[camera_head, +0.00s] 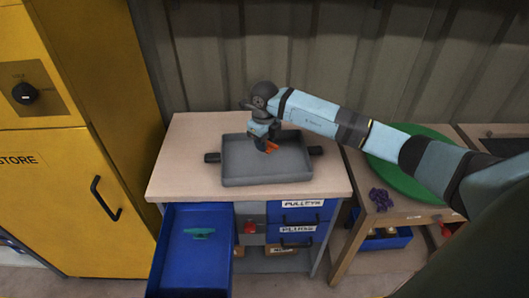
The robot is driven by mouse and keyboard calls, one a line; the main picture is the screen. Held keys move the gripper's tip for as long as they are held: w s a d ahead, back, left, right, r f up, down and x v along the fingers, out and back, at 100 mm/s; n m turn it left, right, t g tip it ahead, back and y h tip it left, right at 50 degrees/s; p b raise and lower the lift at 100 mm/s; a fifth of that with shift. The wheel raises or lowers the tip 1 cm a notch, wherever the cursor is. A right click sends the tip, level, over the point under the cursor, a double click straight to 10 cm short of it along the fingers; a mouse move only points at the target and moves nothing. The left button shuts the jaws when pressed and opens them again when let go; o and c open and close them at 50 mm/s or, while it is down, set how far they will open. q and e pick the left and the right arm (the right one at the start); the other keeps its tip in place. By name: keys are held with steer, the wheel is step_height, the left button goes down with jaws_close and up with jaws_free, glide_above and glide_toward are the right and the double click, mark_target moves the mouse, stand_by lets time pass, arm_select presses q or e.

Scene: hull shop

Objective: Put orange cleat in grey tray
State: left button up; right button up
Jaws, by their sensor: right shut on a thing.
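The orange cleat (270,147) shows just below my right gripper (266,139), over the grey tray. My right gripper is shut on the cleat, and its fingers hide part of it. I cannot tell whether the cleat touches the tray floor. The grey tray (245,172) has dark handles at both ends and sits on the wooden top of a workbench. It looks otherwise empty. My left gripper is not in view.
Below the bench top (190,150), an open blue drawer (190,262) holds a teal cleat (199,233). Labelled blue drawers (301,217) are shut beside it. A yellow cabinet (60,190) stands left. A green round board (405,183) and a purple item (380,198) lie on the right table.

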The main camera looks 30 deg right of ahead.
mark_target(265, 159)
steer(key=shift+f, duration=2.1)
steer(key=shift+f, duration=0.15)
steer(key=o, duration=0.9)
